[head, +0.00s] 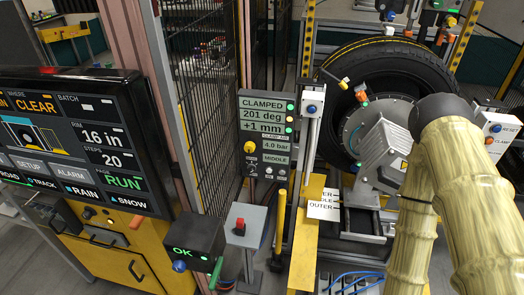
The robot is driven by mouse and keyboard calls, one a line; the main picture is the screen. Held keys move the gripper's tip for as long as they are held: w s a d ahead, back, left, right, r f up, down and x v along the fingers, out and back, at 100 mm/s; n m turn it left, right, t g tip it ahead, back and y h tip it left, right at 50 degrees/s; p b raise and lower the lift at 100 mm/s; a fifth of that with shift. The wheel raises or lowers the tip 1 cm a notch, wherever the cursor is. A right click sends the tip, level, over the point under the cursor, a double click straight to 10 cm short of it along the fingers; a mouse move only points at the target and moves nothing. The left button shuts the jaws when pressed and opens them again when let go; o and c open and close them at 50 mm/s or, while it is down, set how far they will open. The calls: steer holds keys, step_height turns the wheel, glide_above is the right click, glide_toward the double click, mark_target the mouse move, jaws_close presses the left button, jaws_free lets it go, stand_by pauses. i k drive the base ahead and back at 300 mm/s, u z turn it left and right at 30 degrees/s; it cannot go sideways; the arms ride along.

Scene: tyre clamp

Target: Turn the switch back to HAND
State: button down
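I cannot make out the word HAND anywhere, so I cannot tell which control is the switch. A dark clamp panel (265,140) in the middle reads CLAMPED, 201 deg, +1 mm, 4.0 bar and MIDDLE. It carries a yellow knob (249,147) and small controls along its lower edge, too small to read. A white control box (497,129) at the right edge has a RESET label and coloured buttons; my arm hides part of its surroundings. My pale yellow arm fills the lower right. My gripper is outside this view.
A tyre (375,62) stands in the clamp machine behind my arm. A big screen (75,140) at left reads RUN. A black box (190,251) reads OK, beside a grey post with a red button (240,225). A yellow rail (306,245) runs in front of the machine.

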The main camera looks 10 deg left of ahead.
mark_target(251, 168)
steer(key=z, duration=0.95)
steer(key=k, duration=0.9)
steer(key=u, duration=1.5)
steer(key=i, duration=1)
